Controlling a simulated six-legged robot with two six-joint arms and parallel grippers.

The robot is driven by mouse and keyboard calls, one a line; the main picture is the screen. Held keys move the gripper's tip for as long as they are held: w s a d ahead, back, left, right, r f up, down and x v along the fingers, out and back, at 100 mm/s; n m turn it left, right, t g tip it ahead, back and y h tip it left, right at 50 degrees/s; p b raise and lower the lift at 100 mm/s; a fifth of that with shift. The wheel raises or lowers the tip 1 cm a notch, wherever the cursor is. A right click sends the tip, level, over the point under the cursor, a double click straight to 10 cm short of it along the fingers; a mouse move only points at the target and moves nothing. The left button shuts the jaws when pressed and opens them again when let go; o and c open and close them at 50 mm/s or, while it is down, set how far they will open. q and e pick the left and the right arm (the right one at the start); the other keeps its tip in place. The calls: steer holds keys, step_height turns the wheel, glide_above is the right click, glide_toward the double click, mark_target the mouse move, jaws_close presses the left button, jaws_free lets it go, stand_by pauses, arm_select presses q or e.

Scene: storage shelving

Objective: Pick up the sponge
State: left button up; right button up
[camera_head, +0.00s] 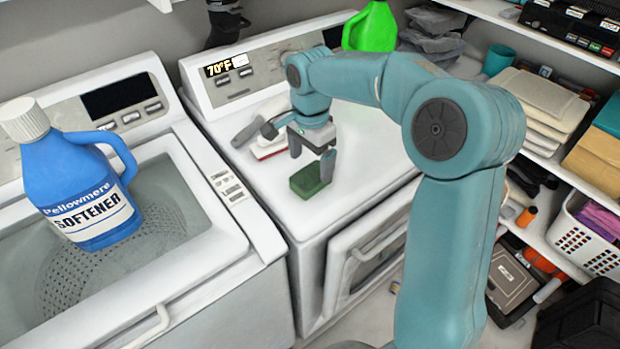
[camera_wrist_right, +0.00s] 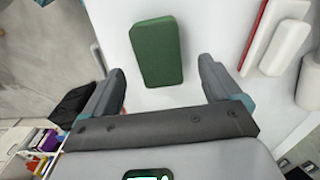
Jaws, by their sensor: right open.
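The green sponge (camera_head: 308,181) lies on the white top of the right-hand machine, close to its front edge. In the right wrist view the sponge (camera_wrist_right: 157,51) lies flat, just beyond and between the two fingertips. My right gripper (camera_head: 312,160) is open and points down above and slightly behind the sponge. The sponge appears apart from both fingers. My left gripper is not in view.
A white and red item (camera_head: 268,142) lies behind the gripper on the machine top. A green jug (camera_head: 372,28) stands at the back. A blue softener jug (camera_head: 85,190) stands over the open washer at left. Loaded shelves (camera_head: 535,160) line the right side.

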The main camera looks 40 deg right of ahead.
mark_target(311, 175)
steer(key=f, duration=0.4)
steer(key=shift+s+f+p, duration=0.2)
steer(key=shift+f+p, duration=0.05)
steer(key=shift+p, duration=0.05)
steer(key=shift+w+f, duration=0.25)
steer(key=shift+f, duration=0.1)
steer(key=shift+s+r, duration=0.15)
steer(key=shift+s, duration=0.05)
steer(key=c, duration=0.9)
steer(key=shift+c, duration=0.6)
step_height(311, 175, up, 20)
steer(key=p, duration=0.1)
steer(key=shift+p, duration=0.3)
